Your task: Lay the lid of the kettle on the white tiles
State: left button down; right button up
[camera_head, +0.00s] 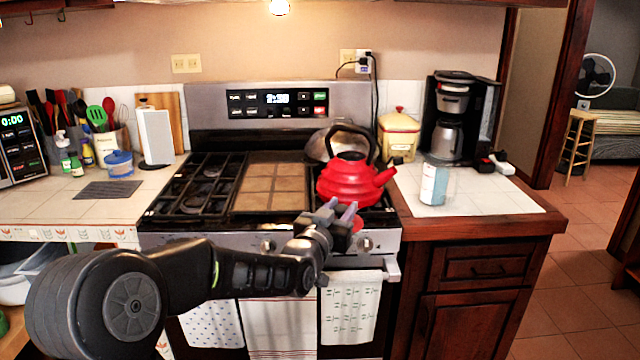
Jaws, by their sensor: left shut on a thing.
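The red kettle (345,182) with a black handle stands on the right side of the stove, its spout pointing right. My left gripper (342,216) is in front of the kettle, over the stove's front edge. It is shut on a small red piece, the kettle lid (358,223), which is mostly hidden by the fingers. The white tiles (480,197) cover the countertop right of the stove, to the right of my gripper. My right gripper is out of view.
A white and blue can (433,184) stands on the white tiles. A coffee maker (461,120) and a yellow canister (399,135) stand behind. The tiles right of the can are clear. Towels (350,305) hang from the oven handle below my gripper.

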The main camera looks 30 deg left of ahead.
pick_arm(q)
jog(key=s+d+f+h+p, duration=0.1)
jog(key=s+d+f+p, duration=0.1)
jog(key=d+f, duration=0.5)
jog(key=s+d+f+m+h+p, duration=0.1)
jog(key=s+d+f, duration=0.1)
jog(key=d+f, duration=0.6)
jog(key=shift+s+d+f+m+h+p, duration=0.2)
jog(key=shift+s+d+m+h+p, duration=0.15)
jog(key=shift+d, duration=0.8)
jog(key=shift+w, duration=0.15)
